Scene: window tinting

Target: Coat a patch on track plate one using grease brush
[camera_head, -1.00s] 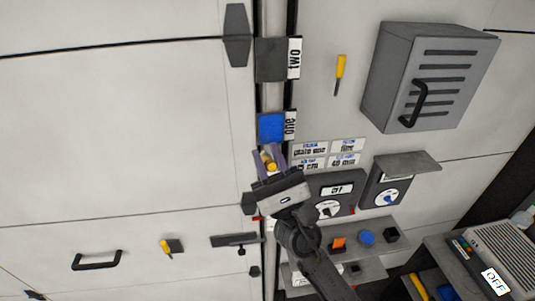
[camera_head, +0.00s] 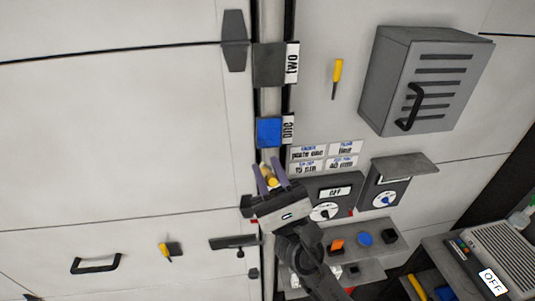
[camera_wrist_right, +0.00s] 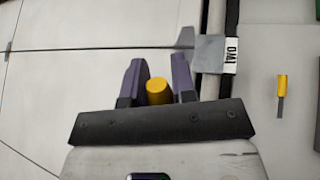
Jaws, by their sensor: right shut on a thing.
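Track plate one (camera_head: 269,132) is a blue square on the vertical rail, with a label "one" at its right. My right gripper (camera_head: 269,172) is just below it in the head view, with its purple fingers pointing up toward it. It is shut on a yellow-handled tool, which I take as the grease brush (camera_head: 269,178). In the right wrist view the yellow handle end (camera_wrist_right: 159,91) sits between the fingers (camera_wrist_right: 158,80). The brush's bristles are hidden, and I cannot tell whether they touch anything. My left gripper is not in view.
Grey plate two (camera_head: 269,65) is higher on the rail; it also shows in the right wrist view (camera_wrist_right: 208,53). A vented grey box (camera_head: 420,75) juts out at upper right.

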